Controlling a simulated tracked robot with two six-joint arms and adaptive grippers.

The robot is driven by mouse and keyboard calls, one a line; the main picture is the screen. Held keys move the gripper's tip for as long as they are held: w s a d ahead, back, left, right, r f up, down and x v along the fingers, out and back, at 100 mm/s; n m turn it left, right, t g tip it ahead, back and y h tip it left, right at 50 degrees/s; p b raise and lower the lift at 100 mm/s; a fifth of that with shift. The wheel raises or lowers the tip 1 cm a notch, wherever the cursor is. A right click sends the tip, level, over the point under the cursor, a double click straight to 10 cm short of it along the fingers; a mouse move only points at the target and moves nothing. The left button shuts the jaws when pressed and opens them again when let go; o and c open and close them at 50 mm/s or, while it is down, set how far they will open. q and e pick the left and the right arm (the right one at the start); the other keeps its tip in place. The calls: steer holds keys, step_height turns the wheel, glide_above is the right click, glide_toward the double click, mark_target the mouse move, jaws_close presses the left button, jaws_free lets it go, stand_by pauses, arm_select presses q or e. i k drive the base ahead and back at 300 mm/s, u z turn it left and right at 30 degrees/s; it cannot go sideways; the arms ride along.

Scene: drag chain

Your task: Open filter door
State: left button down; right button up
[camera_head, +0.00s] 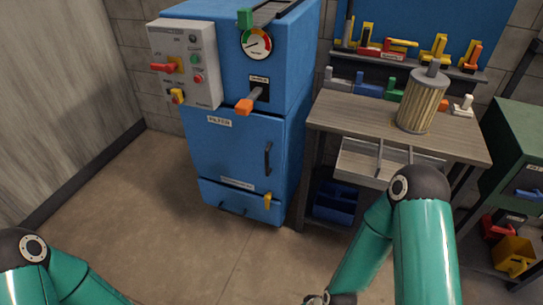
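The filter door (225,155) is the blue panel labelled "FILTER" on the front of the blue cabinet (283,120). It looks closed, flush with the cabinet front. A dark vertical handle (267,159) is on its right side. My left arm shows only at the bottom left corner, and its gripper is out of the picture. My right arm rises at the lower right and bends back down past the bottom edge. Its gripper is not visible either. Both arms are apart from the door in the picture.
Below the door is a blue drawer (225,196) with a yellow latch (267,201). A control box (187,63) is at the upper left. A workbench (340,116) with a pleated filter cartridge (421,104) stands to the right. The floor before the cabinet is clear.

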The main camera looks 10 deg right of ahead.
mark_target(249, 148)
steer(key=z, duration=0.05)
steer(key=i, duration=0.95)
steer(key=u, duration=0.1)
